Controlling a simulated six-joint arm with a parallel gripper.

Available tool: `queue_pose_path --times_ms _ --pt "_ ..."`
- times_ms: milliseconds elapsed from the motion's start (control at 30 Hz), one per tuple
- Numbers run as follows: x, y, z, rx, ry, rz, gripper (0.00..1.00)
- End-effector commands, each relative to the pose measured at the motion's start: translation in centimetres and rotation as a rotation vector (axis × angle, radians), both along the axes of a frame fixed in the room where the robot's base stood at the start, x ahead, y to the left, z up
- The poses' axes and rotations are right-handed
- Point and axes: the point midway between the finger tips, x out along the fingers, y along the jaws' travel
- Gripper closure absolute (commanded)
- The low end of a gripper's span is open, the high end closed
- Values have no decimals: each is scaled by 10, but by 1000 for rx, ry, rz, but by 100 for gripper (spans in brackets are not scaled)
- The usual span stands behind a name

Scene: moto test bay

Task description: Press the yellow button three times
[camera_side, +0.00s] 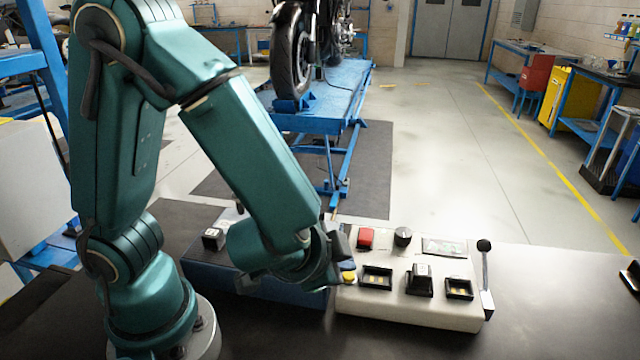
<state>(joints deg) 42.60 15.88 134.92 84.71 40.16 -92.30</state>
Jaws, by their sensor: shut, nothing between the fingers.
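The yellow button (349,278) is a small round cap near the left end of a cream control box (408,312) on the dark bench. My gripper (338,268) is dark, shut and empty, just left of the yellow button at the box's left end. I cannot tell from this angle whether it touches the button or hovers beside it. My wrist and gripper hide the left edge of the box.
The box also bears a red button (365,238), a black knob (402,237), a small display (444,247), rocker switches (376,278) and an upright lever (485,265). A blue box (262,283) adjoins it on the left. The bench right of the lever is mostly clear.

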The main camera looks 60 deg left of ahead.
Motion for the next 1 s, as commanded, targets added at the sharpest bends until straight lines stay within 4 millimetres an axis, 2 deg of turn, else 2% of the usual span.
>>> queue_pose_path --times_ms 533,1000 --pt "0 0 9 -3 -3 -1 100" --pt "1 0 51 -4 -5 3 100"
